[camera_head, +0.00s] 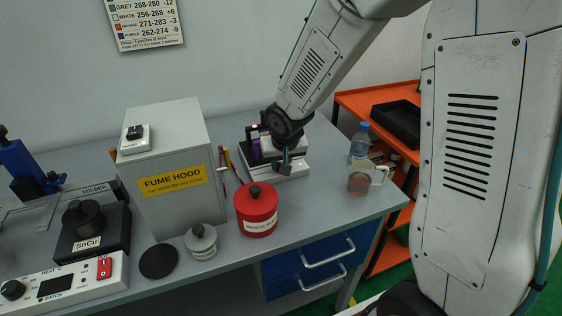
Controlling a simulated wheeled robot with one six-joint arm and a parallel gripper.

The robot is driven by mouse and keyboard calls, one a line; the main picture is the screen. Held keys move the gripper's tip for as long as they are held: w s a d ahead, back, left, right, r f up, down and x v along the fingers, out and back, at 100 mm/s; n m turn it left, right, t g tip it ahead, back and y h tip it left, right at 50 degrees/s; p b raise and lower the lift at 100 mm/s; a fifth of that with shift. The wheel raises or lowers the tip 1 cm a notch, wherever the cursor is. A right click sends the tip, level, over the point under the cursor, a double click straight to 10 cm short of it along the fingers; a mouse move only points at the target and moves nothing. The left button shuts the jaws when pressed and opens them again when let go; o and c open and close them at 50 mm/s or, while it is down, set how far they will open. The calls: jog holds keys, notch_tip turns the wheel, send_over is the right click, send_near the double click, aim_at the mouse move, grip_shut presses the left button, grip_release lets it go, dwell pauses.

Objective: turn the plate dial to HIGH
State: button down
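My gripper (286,163) points down in front of a white, stepped device (296,167) at the back right of the bench. Its dark fingers cover part of that device, and I cannot tell whether they are open, shut or touching it. No dial marked HIGH can be read there. A black round knob (12,290) sits on a white control panel (85,285) at the lower left, far from my gripper. The panel has a dark display and a red switch (104,267). The knob's setting is too small to read.
A grey fume hood box (165,150) stands mid-bench. In front are a red lidded waste pot (257,215), a grey lidded pot (201,244) and a black disc (158,261). The SnCu solder pot (88,240) is left. A blue bottle (359,142) and glass mug (360,182) stand right.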

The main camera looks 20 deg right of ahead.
jog(key=shift+m, duration=0.5)
jog(key=m+h, duration=0.1)
jog(key=m, duration=0.1)
jog(key=shift+w+a+m, duration=0.1)
jog(key=shift+m, duration=0.3)
jog(key=shift+m+g+h, duration=0.5)
jog(key=shift+m+h, duration=0.3)
jog(key=shift+m, duration=1)
jog(key=c, duration=1.2)
grip_release()
jog(key=shift+a, duration=0.1)
jog(key=shift+c, duration=0.2)
